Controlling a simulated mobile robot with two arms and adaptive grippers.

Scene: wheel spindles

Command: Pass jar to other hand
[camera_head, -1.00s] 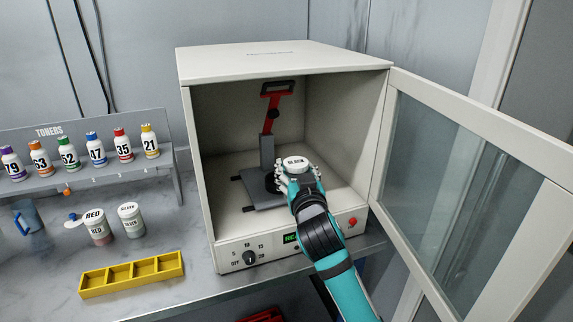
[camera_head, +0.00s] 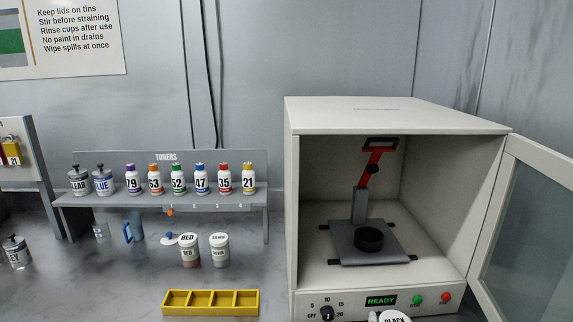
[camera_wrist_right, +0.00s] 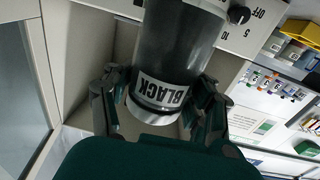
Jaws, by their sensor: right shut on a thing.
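The jar labelled BLACK is in my right gripper (camera_wrist_right: 160,98). In the right wrist view the jar (camera_wrist_right: 178,45) is a dark cylinder with a pale label, and the fingers close on it from both sides. In the head view only the top of its white lid (camera_head: 395,317) shows at the bottom edge, in front of the open cabinet. Most of the right gripper and arm is out of the head view. My left gripper is in neither view.
The white cabinet (camera_head: 400,116) stands open, with its glass door (camera_head: 535,225) swung to the right. Inside is a stand with a black ring (camera_head: 369,239). A yellow divided tray (camera_head: 210,302), RED jar (camera_head: 190,252), SILVER jar (camera_head: 220,252) and toner shelf (camera_head: 160,198) are at left.

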